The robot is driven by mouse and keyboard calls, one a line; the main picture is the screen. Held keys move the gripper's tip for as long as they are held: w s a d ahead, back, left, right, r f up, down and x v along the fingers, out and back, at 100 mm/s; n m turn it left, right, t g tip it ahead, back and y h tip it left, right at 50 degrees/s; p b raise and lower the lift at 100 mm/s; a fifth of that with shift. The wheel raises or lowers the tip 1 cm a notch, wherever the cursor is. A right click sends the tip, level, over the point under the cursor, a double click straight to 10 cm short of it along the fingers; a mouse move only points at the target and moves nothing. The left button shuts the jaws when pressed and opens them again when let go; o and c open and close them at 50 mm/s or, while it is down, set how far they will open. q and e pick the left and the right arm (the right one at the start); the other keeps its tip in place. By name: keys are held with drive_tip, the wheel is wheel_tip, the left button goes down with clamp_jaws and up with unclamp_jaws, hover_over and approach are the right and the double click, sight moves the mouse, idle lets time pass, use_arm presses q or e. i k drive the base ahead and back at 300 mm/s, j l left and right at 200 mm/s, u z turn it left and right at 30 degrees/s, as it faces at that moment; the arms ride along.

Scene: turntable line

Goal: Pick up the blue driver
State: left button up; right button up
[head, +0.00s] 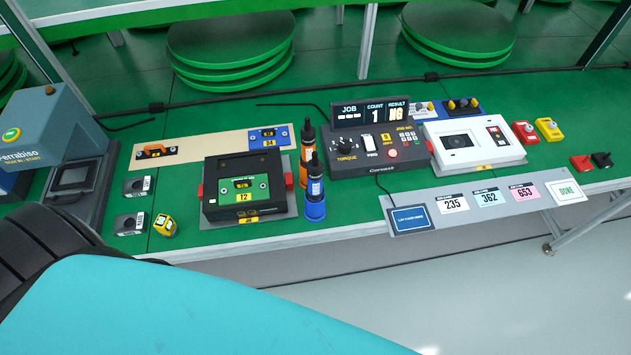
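The blue driver (315,188) stands upright on the green workbench, just right of the black fixture (223,202). Its upper part is dark and its lower body is blue, wide at the foot. An orange driver (306,152) stands upright right behind it, partly hidden by it. Neither of my grippers shows in the head view, so their state cannot be seen. Nothing is seen touching the blue driver.
A black control box (378,150) stands right of the drivers, with a white unit (473,141) beyond it. A card strip (505,197) runs along the front right edge. A large teal and black shape, perhaps mine, fills the lower left.

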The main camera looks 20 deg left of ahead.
sight(314, 189)
drive_tip(key=u, duration=1.4)
drive_tip(key=j+z, duration=0.4)
drive_tip(key=j, duration=0.9)
